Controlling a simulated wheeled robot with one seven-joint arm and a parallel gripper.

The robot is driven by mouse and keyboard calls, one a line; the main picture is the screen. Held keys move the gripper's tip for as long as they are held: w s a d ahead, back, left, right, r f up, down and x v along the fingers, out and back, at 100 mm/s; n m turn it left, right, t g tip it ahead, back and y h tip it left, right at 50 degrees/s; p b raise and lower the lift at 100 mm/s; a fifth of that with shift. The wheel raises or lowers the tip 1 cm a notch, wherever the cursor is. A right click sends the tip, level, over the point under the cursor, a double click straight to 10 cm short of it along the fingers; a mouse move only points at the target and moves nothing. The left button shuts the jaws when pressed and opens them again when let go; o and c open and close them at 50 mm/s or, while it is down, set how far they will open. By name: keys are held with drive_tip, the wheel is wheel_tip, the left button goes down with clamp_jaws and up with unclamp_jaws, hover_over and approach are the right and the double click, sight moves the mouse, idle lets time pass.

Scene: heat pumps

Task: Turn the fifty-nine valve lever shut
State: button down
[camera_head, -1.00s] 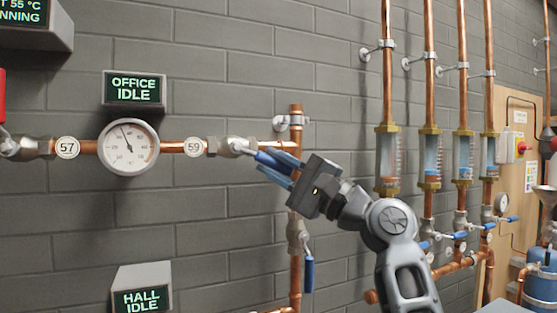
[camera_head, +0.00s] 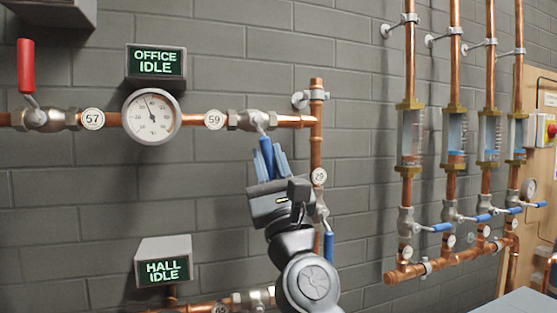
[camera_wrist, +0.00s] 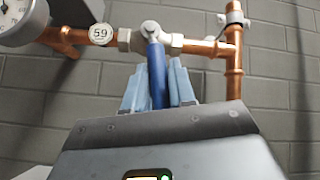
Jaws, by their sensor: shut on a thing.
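The valve (camera_head: 252,120) marked by the round 59 tag (camera_head: 214,119) sits on the horizontal copper pipe, right of the gauge. Its blue lever (camera_head: 265,144) hangs down from the valve, across the pipe's line. In the wrist view the lever (camera_wrist: 157,75) stands between the two light-blue fingers. My gripper (camera_head: 268,162) is below the valve, its fingers pointing up, shut on the lever. The lever's lower end is hidden by the fingers and gripper body. The 59 tag (camera_wrist: 101,34) also shows in the wrist view, left of the valve (camera_wrist: 150,38).
A gauge (camera_head: 151,117) and a red-levered valve (camera_head: 29,82) tagged 57 are to the left. A vertical pipe (camera_head: 316,150) with a 29 tag and another blue lever (camera_head: 328,247) stands close right of my gripper. The OFFICE display (camera_head: 155,65) reads IDLE.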

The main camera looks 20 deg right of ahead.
drive_tip(key=shift+a+f+m+g+h, duration=0.1)
drive_tip(key=shift+a+m+h, duration=0.2)
drive_tip(key=shift+m+h, duration=0.6)
drive_tip(key=shift+a+m+g+h, duration=0.1)
drive_tip(key=shift+a+m+h, duration=0.15)
drive_tip(key=shift+m+h, duration=0.6)
drive_tip(key=shift+a+f+m+g+h, duration=0.1)
drive_tip(key=shift+a+m+h, duration=0.2)
drive_tip(key=shift+m+h, duration=0.55)
drive_tip(key=shift+a+r+m+h, duration=0.1)
drive_tip(key=shift+m+h, duration=0.3)
drive_tip(key=shift+m, duration=0.1)
drive_tip(key=c, duration=1.1)
unclamp_jaws()
drive_tip(key=shift+o, duration=0.2)
drive_tip(key=b+v, duration=0.2)
drive_tip(key=v, duration=0.5)
drive_tip(key=shift+s+f+b, duration=0.25)
drive_tip(key=shift+s+b, duration=0.05)
drive_tip(key=shift+b, duration=0.1)
